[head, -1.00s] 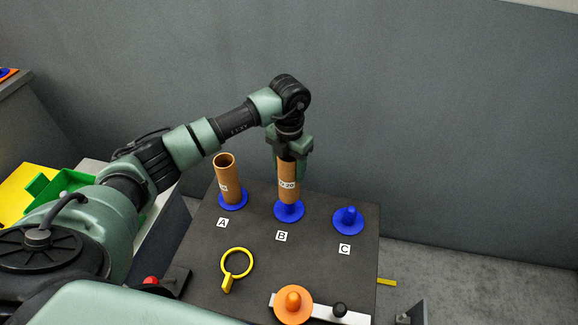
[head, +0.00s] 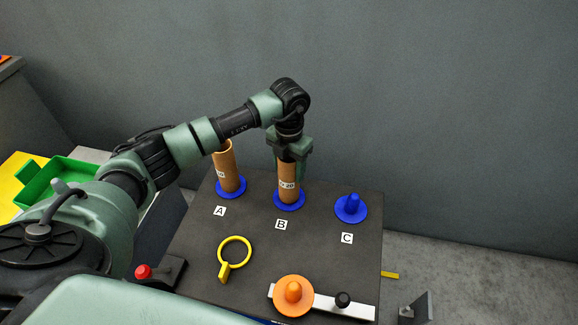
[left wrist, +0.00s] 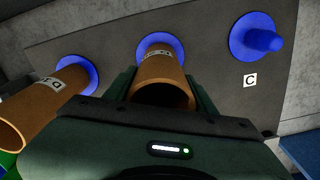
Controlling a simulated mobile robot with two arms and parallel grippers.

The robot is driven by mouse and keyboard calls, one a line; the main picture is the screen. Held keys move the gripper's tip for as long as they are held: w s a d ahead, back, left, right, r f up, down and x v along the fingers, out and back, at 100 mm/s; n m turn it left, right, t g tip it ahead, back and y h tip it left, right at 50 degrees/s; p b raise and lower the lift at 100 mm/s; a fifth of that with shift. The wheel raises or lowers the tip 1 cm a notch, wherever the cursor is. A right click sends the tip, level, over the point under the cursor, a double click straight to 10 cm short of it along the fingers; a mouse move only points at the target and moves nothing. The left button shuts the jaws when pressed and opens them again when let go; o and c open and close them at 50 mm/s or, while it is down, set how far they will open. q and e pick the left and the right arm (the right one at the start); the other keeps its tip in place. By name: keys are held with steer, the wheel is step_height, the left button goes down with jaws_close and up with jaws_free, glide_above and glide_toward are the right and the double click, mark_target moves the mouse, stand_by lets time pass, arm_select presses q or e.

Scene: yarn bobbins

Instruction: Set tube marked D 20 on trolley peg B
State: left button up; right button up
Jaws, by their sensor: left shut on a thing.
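A brown tube (head: 288,186) with a white label ending in "20" stands upright at trolley peg B, its lower end at the blue base (head: 289,204); the peg itself is hidden. My left gripper (head: 289,157) is shut on the tube's upper part from above. In the left wrist view the same tube (left wrist: 160,70) sits between the fingers, over the blue base. The label's first letter is too small to read. My right gripper is not in view.
Another brown tube (head: 228,170) stands on peg A. Blue peg C (head: 352,208) is empty. A yellow ring with a handle (head: 234,252), an orange disc with a knob (head: 293,293) and a white bar (head: 352,307) lie at the trolley's front. A green bin (head: 62,176) is at left.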

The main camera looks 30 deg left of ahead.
arm_select(q)
steer(key=shift+f, duration=0.35)
stand_by(0.4)
steer(key=o, duration=1.4)
steer(key=shift+o, duration=0.2)
